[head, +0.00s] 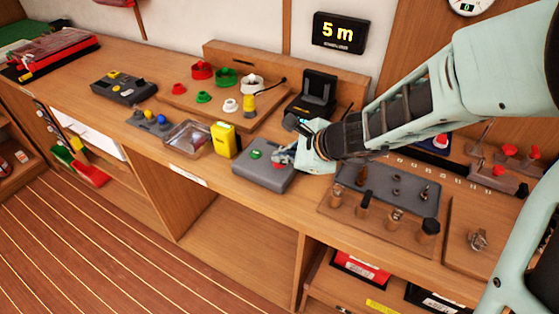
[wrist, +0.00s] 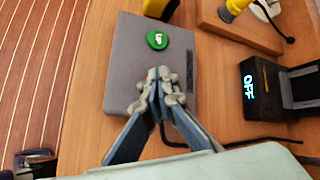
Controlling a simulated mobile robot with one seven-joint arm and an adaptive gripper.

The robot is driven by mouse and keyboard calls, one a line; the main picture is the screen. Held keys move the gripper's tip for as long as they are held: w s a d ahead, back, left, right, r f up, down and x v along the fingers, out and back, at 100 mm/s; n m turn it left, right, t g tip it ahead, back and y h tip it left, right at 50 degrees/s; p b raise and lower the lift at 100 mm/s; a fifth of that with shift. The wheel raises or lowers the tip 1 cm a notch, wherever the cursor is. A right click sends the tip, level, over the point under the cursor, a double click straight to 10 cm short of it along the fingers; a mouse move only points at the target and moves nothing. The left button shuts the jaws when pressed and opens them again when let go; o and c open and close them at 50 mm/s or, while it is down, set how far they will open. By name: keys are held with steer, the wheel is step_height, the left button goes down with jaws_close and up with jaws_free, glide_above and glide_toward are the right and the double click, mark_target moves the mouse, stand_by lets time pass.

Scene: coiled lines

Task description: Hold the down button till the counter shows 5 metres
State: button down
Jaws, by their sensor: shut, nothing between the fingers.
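The counter (head: 338,33) on the wall reads "5 m" in yellow. A grey control box (head: 262,176) sits near the bench's front edge; it also shows in the wrist view (wrist: 125,55). Its green button (wrist: 157,39) with a white mark is in plain sight, also in the head view (head: 257,154). My gripper (head: 284,158) is shut and empty, pointing down over the box beside the green button. Its fingertips (wrist: 160,82) cover the part of the box where a second button could be. The down button is not clearly seen, and I cannot tell whether the fingertips touch it.
A yellow box (head: 223,140) and a clear tray (head: 186,138) stand left of the control box. A black device (wrist: 262,95) reading "OFF" stands behind it. A board of pegs (head: 375,210) lies to the right.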

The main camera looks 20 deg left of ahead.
mark_target(281, 165)
steer(key=shift+r+p, duration=0.4)
steer(key=shift+r, duration=0.3)
step_height(281, 165, up, 5)
steer(key=p, duration=0.4)
stand_by(1.0)
